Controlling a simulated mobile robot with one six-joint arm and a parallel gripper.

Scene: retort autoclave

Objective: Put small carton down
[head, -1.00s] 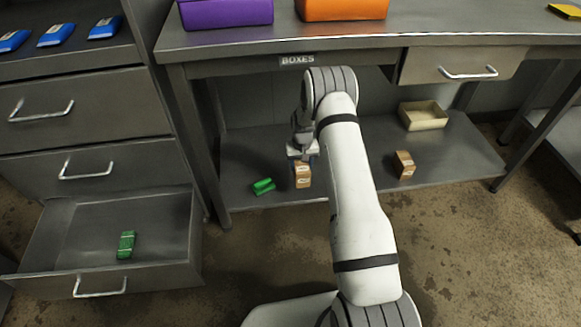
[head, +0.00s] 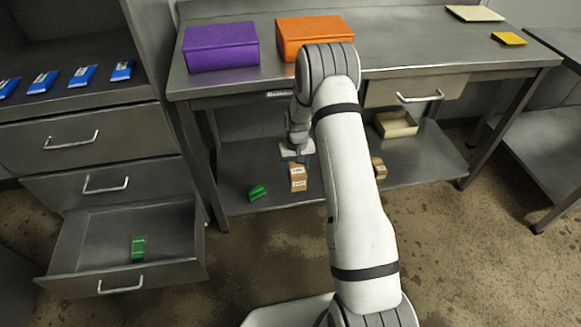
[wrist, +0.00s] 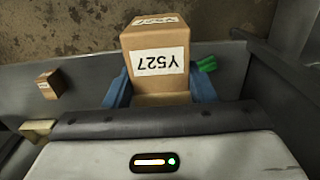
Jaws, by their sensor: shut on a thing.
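The small carton (head: 298,178) is a brown box with white labels, in front of the lower shelf (head: 235,165) of the BOXES table in the head view. In the wrist view the carton (wrist: 158,50) fills the top middle, its label reading "Y527" upside down. My gripper (head: 298,158) is shut on it, one blue finger on each side of the carton in the wrist view (wrist: 160,92). I cannot tell whether its base touches the shelf.
A second brown carton (head: 379,168), partly behind my arm, and a cream tray (head: 396,125) are on the shelf. A green item (head: 257,192) lies left of the held carton. An open drawer (head: 170,225) at left holds another green item (head: 138,248).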

